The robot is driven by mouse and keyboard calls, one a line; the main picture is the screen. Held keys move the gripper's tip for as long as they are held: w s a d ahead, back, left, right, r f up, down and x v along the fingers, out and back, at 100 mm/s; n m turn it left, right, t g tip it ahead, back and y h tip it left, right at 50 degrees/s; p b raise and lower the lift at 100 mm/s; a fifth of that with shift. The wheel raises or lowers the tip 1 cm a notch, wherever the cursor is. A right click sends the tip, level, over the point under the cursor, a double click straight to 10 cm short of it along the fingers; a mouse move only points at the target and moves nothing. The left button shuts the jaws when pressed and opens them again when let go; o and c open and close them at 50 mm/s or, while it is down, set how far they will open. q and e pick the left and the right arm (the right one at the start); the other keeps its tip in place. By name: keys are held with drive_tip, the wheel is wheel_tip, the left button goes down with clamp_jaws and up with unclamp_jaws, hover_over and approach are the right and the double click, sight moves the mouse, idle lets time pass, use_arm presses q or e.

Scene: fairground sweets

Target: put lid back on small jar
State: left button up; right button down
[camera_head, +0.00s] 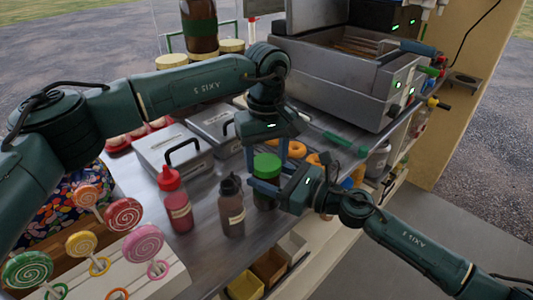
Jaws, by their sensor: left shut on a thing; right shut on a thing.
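The small dark jar (264,201) stands near the front edge of the metal counter, partly hidden by my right gripper. The green lid (267,161) is at the top of the jar, level and in line with it. I cannot tell whether it touches the rim. My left gripper (268,152) comes down from above and is shut on the lid. My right gripper (262,188) comes in from the right and is shut on the jar's side.
A red squeeze bottle (178,208) and a brown bottle (231,212) stand left of the jar. Orange doughnuts (296,149) lie behind it. A steel fryer (345,75) fills the back right. Lollipops (124,214) stand at front left.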

use_arm(q)
drive_tip(key=m, duration=0.6)
drive_tip(key=shift+m, duration=0.3)
drive_tip(key=m, duration=0.7)
drive_tip(key=o, duration=1)
drive_tip(key=shift+c, duration=0.2)
drive_tip(key=shift+r, duration=0.1)
drive_tip(key=shift+r, duration=2.15)
